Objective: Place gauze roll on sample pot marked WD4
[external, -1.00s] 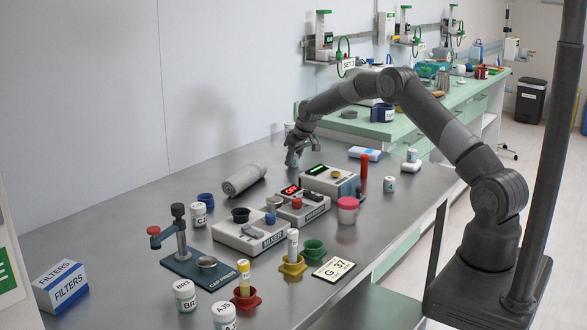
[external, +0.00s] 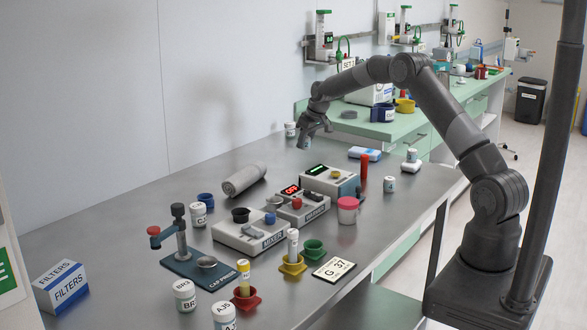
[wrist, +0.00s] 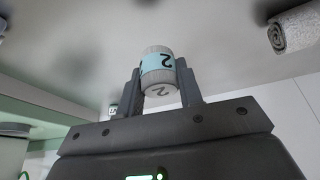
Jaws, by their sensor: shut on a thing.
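My gripper (external: 307,140) is shut on a small white-lidded pot (wrist: 158,72) with a pale blue label; a "2"-like character shows on it in the wrist view. The held pot (external: 305,145) is above the back part of the bench in the external view. The grey roll (external: 244,180), apparently the gauze roll, lies on its side on the bench, left of and apart from my gripper; its spiral end (wrist: 292,32) shows in the wrist view. Another pot (external: 290,129) stands behind my gripper. I cannot read WD4 on any pot.
A mixer (external: 250,236), a red-display device (external: 303,206) and a green-display device (external: 331,181) fill the middle. A blue-and-white pack (external: 364,153) lies right of my gripper. Bare bench lies around the roll.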

